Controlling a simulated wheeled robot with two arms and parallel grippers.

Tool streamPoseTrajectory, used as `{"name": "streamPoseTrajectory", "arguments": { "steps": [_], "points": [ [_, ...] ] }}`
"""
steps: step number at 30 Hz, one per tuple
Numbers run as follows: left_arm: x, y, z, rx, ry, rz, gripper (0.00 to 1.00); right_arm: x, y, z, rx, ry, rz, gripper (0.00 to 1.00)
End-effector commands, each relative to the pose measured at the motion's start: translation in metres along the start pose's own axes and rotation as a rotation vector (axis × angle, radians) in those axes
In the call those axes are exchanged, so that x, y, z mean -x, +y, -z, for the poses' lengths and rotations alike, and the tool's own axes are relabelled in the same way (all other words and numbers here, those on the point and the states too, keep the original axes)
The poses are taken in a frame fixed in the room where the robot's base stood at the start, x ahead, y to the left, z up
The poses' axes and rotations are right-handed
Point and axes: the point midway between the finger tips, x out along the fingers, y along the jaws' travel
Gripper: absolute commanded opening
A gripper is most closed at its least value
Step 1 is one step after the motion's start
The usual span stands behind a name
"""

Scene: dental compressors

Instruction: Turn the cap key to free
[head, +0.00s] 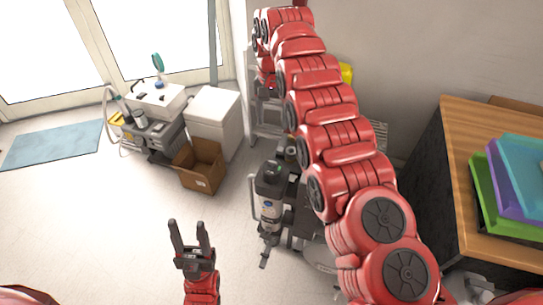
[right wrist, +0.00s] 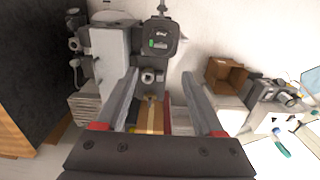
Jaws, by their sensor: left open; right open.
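A dark compressor unit (head: 270,205) stands on the floor near the middle of the head view. Its black top carries a small green patch. In the right wrist view, a black box with a green mark (right wrist: 158,38) shows ahead of my right gripper (right wrist: 158,72). Its fingers are open and apart from the box, with nothing gripped. I cannot make out the cap key for certain. My left gripper (head: 188,224) is open and empty over bare floor, left of the compressor. My right arm crosses the head view and hides part of the equipment behind it.
An open cardboard box (head: 200,168) sits by a white cabinet (head: 213,118). A cart with equipment (head: 155,128) stands further left near a blue mat (head: 52,143). A wooden-topped table (head: 460,135) with coloured trays (head: 515,180) is at right. Floor at left is clear.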

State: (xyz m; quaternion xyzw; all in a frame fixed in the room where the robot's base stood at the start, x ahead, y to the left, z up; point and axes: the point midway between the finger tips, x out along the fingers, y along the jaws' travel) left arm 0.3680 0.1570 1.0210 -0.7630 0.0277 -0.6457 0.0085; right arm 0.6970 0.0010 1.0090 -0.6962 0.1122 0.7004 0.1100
Motion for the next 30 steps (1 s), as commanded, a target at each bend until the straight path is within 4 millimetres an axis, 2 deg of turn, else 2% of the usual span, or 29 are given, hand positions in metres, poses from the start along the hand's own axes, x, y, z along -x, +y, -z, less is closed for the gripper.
{"name": "streamPoseTrajectory", "arguments": {
  "steps": [1, 9, 13, 24, 30],
  "points": [
    [0.011, 0.001, -0.002, 0.000, 0.000, 0.000, 0.50, -0.013, 0.000, 0.000, 0.000, 0.000, 0.000, 0.70],
    [0.063, 0.003, -0.011, 0.000, 0.000, 0.000, 0.50, -0.066, -0.002, 0.001, 0.003, 0.002, 0.002, 0.70],
    [0.078, 0.004, -0.013, 0.000, 0.000, 0.000, 0.50, -0.090, -0.003, 0.000, 0.003, 0.001, 0.003, 0.70],
    [0.069, 0.003, -0.012, 0.000, 0.000, 0.000, 0.50, -0.154, -0.001, 0.002, 0.002, 0.002, 0.001, 0.70],
    [0.069, 0.003, -0.012, 0.000, 0.000, 0.000, 0.50, -0.168, -0.002, 0.002, 0.002, 0.004, 0.004, 0.70]
  ]
}}
